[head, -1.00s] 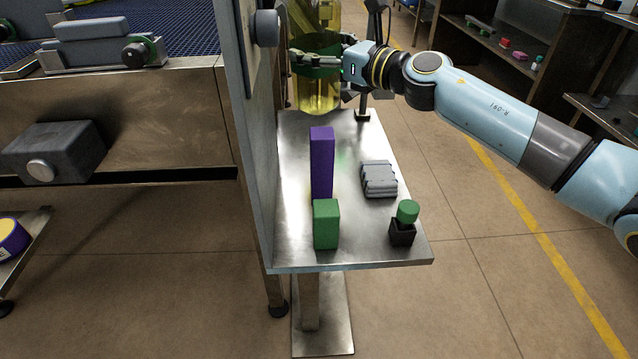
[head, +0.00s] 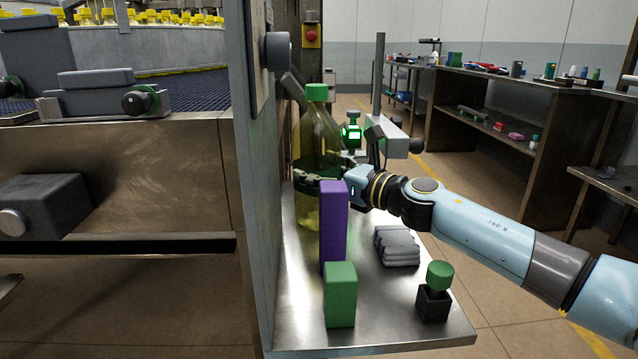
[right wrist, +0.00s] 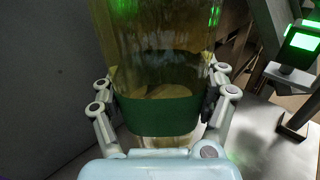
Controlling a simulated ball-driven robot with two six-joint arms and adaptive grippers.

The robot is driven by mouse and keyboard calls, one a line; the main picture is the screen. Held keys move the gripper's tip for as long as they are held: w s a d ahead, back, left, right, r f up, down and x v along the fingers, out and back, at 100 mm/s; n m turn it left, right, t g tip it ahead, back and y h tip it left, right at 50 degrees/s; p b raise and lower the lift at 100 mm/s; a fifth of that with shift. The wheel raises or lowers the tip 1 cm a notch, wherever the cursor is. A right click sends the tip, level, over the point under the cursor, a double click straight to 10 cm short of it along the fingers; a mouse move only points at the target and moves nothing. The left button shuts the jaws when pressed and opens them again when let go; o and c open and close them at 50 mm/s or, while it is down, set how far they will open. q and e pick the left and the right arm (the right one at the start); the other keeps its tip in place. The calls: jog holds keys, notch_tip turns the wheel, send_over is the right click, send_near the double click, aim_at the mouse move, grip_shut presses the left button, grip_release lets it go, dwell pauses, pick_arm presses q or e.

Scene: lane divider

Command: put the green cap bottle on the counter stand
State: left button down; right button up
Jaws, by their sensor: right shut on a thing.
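The green cap bottle (head: 318,130) is a tall, clear yellowish bottle with a green cap and a green label band. It stands upright over the far part of a metal plate (head: 400,340). My right gripper (head: 318,178) is shut around it from the right. In the right wrist view, its fingers hold both sides of the bottle (right wrist: 155,65) at the green band. The bottle's lower end is partly hidden by a purple block, so I cannot tell whether it touches the plate. I cannot tell for sure which part is the counter stand. My left gripper is not in view.
The purple block (head: 333,225), a green block (head: 340,295), a grey stack (head: 397,246) and a black holder with a green knob (head: 433,303) stand on the plate. A metal panel (head: 255,200) rises along its left. A post device with a green screen (head: 352,135) is behind.

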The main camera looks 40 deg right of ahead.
jog(key=shift+f, duration=0.15)
jog(key=o, duration=1.1)
jog(key=shift+c, duration=0.2)
jog(key=shift+r, duration=0.3)
jog(key=b+v, duration=0.3)
jog(key=b, duration=0.1)
jog(key=b+v, duration=0.4)
jog(key=shift+s+f, duration=0.2)
jog(key=shift+s, duration=0.05)
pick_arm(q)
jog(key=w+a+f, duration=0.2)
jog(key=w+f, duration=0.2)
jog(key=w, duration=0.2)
pick_arm(e)
jog(key=shift+r, duration=0.1)
